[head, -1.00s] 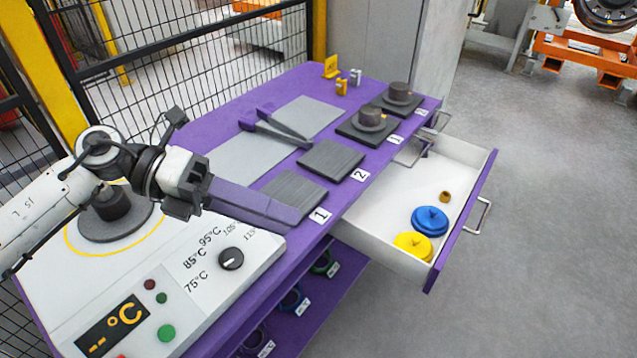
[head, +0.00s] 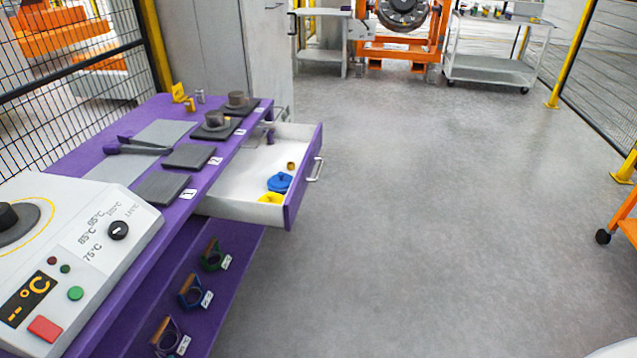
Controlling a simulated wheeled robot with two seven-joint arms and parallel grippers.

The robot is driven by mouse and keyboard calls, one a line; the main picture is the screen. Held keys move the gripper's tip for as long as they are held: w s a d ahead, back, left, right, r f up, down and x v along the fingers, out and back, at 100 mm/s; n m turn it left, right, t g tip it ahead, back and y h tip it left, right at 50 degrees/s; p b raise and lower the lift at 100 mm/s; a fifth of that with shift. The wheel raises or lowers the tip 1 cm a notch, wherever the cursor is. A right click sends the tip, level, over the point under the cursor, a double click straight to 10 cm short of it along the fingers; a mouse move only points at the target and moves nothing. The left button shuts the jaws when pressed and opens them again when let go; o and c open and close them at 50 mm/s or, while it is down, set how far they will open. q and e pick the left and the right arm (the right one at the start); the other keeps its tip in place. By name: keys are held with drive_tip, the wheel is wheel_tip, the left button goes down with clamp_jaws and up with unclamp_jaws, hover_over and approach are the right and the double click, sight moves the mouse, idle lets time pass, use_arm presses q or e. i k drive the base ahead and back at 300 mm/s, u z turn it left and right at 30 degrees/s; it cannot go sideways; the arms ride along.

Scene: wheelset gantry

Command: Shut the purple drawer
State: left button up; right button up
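The purple drawer (head: 304,181) is pulled out to the right from under the purple bench (head: 112,167). Its front is purple with a metal bar handle (head: 316,169), and its inside is white. In it lie a blue round part (head: 279,182), a yellow round part (head: 271,198) partly hidden by the front panel, and a small brown piece (head: 291,166). Neither of my grippers shows in the head view now.
A heater box (head: 62,281) with a dial and buttons stands on the near end of the bench. Pads, tongs (head: 137,148) and dark blocks lie on top. A lower shelf holds several ringed tools (head: 192,292). The grey floor (head: 420,200) right of the drawer is clear.

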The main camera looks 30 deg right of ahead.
sight(234, 196)
drive_tip(key=z, duration=0.8)
drive_tip(key=i, duration=1.15)
drive_tip(key=z, duration=1.15)
drive_tip(key=i, duration=0.3)
drive_tip(key=u, duration=0.6)
